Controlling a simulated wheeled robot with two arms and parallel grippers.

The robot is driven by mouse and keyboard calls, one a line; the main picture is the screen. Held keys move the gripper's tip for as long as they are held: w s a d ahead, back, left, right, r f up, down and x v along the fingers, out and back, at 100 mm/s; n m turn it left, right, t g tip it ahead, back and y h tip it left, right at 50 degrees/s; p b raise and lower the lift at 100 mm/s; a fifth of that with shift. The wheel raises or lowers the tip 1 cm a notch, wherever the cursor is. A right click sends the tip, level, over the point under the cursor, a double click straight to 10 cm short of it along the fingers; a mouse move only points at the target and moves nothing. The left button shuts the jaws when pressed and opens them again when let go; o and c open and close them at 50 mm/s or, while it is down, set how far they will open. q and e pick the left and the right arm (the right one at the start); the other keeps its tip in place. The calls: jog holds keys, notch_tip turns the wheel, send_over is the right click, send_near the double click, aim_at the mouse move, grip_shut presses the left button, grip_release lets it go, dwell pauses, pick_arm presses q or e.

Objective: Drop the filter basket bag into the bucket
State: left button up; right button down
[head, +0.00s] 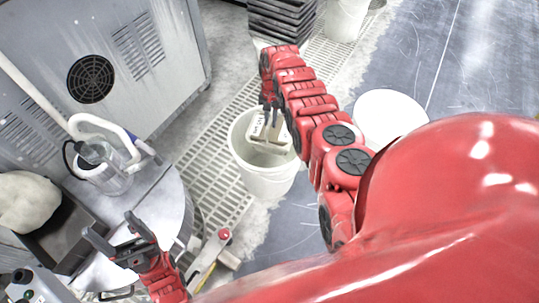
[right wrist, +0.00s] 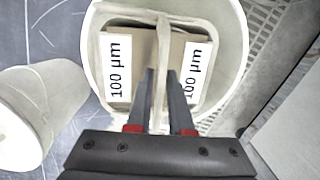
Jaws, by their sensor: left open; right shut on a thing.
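The filter basket bag (head: 267,131) is pale, with a squarish rim and white labels. In the right wrist view the bag (right wrist: 116,72) shows "100 µm" on its labels and a strap across its middle. My right gripper (head: 270,101) is shut on this strap; its fingers also show in the right wrist view (right wrist: 163,75). The white bucket (head: 266,184) stands on the floor grating, and its rim (right wrist: 240,50) surrounds the bag in the right wrist view. The bag hangs at the bucket's mouth; its lower part is hard to see. My left gripper (head: 126,240) is open and empty at lower left.
A round steel platen table (head: 150,215) with a clear jar (head: 103,165) is at left. A grey cabinet (head: 110,60) stands behind it. Another white bucket (head: 390,115) is to the right, partly behind my arm. Black stacked trays (head: 280,22) stand at the back.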

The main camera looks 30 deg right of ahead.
jog(key=c, duration=0.7)
grip_release()
jog(key=shift+c, duration=0.2)
jog(key=r+p, duration=0.1)
jog(key=r, duration=0.1)
jog(key=r+p, duration=0.1)
jog(key=r, duration=0.1)
jog(key=r+p, duration=0.2)
jog(key=shift+w+d, duration=0.25)
notch_tip(320, 180, up, 11)
jog(key=d+p, duration=0.1)
jog(key=shift+w, duration=0.45)
jog(key=shift+r, duration=0.1)
